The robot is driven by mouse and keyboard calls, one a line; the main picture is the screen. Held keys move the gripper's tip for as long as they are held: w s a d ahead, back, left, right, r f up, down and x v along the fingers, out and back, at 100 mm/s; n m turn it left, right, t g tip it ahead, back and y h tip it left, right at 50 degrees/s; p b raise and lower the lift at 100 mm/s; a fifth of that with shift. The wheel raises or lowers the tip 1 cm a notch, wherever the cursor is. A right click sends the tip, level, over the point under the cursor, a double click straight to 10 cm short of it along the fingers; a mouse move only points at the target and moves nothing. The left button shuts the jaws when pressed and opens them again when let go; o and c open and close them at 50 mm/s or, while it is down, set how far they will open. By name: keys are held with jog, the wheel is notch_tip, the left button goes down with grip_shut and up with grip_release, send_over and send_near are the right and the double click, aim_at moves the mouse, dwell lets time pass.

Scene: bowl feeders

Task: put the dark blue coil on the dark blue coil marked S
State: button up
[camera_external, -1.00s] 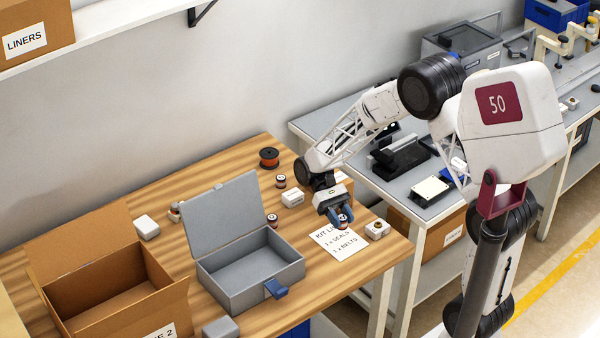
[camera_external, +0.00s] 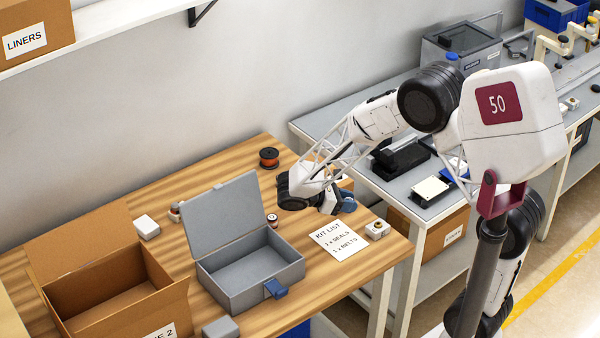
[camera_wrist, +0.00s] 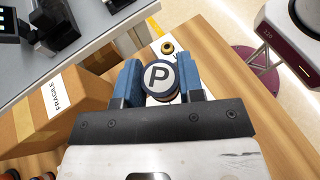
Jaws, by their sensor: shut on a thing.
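My gripper (camera_wrist: 161,76) is shut on a coil (camera_wrist: 160,73) in the wrist view. The coil has a white top marked P with a dark blue ring and sits between the two blue fingers. In the external view my gripper (camera_external: 346,204) is at the right part of the wooden table, tilted, and the coil there cannot be made out. A small coil (camera_external: 272,220) stands behind the grey box, and another (camera_external: 175,211) stands left of its lid. Their letters are unreadable, so I cannot tell which coil is marked S.
An open grey box (camera_external: 248,290) and an open cardboard box (camera_external: 67,290) stand on the table. An orange spool (camera_external: 269,158) stands at the back.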

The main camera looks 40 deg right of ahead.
jog(key=w+r+n+t+y, duration=0.3)
jog(key=w+r+n+t, duration=0.1)
jog(key=w+n+t, duration=0.45)
jog(key=w+r+n+t+y, duration=0.2)
jog(key=w+r+n+t, duration=0.3)
jog(key=w+n+t, duration=0.4)
notch_tip(320, 180, down, 12)
jog(key=s, duration=0.1)
jog(key=shift+s+a+r+y, duration=0.2)
jog(key=shift+a+r+y, duration=0.05)
jog(key=shift+a+y, duration=0.05)
jog(key=shift+w, duration=0.1)
jog(key=w, duration=0.5)
jog(key=w+f, duration=0.1)
jog(key=w, duration=0.9)
jog(key=shift+f, duration=0.2)
